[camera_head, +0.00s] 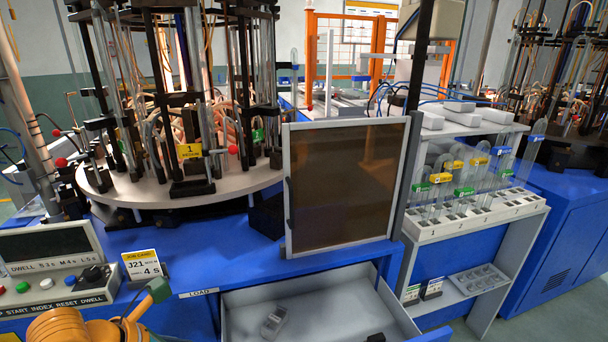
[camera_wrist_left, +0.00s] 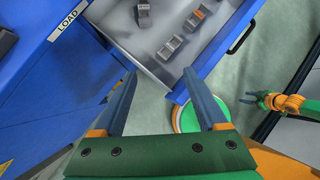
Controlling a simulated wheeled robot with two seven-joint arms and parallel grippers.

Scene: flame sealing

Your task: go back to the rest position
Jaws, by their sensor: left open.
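My left arm comes in at the lower left of the head view, over the front of the blue bench (camera_head: 190,315); its fingers are not seen there. In the left wrist view my left gripper (camera_wrist_left: 163,100) is open, with its two blue-grey fingers apart and nothing held between them. The fingers point towards the open drawer (camera_head: 235,305), whose floor shows beyond the tips in the wrist view (camera_wrist_left: 222,20). My right gripper is not seen in the head view. An orange and green arm part, probably mine, shows at the right of the wrist view.
Several small metal clips (camera_wrist_left: 170,47) lie in the drawer. A control box (camera_head: 50,265) and a job card (camera_head: 143,265) stand at the left. A dark framed screen (camera_head: 340,190) rises behind the drawer. A tube rack (camera_head: 470,217) stands right.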

